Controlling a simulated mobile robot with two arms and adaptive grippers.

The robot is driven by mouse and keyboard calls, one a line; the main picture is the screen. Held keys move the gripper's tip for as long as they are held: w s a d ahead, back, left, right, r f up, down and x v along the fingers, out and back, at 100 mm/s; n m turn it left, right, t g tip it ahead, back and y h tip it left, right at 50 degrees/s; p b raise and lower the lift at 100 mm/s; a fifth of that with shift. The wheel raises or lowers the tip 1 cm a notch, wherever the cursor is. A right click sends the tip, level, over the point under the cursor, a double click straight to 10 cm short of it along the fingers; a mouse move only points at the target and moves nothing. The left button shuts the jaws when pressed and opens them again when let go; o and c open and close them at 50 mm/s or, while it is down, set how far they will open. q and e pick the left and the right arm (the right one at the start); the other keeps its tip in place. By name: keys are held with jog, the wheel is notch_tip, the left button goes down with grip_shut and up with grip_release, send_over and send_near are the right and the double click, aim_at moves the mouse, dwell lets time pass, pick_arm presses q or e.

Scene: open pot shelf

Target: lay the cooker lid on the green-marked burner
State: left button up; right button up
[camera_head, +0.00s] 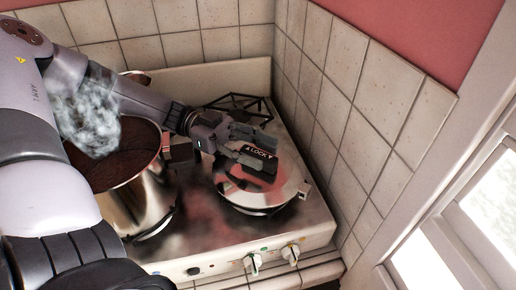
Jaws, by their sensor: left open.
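The cooker lid (258,197), a shiny round metal disc with a black top handle marked LOCK (259,151), lies roughly flat at the front right of the stove. A burner beneath it is mostly hidden, and I cannot tell its marking. My left gripper (264,152) comes in from the left and is open, its fingers at the handle. I cannot tell whether they touch it. A small green mark (264,248) shows on the stove's front panel. My right gripper is not in view.
A tall metal pot (146,203) with steam rising stands on the stove (210,243) left of the lid. A bare burner grate (240,103) is at the back. Tiled walls (350,110) close off the back and right. Knobs (291,254) line the front.

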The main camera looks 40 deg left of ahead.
pick_arm(q)
jog(key=shift+s+a, duration=0.15)
jog(key=shift+a, duration=1.8)
jog(key=shift+s+a, duration=0.1)
jog(key=shift+a, duration=1.85)
jog(key=shift+r, duration=0.1)
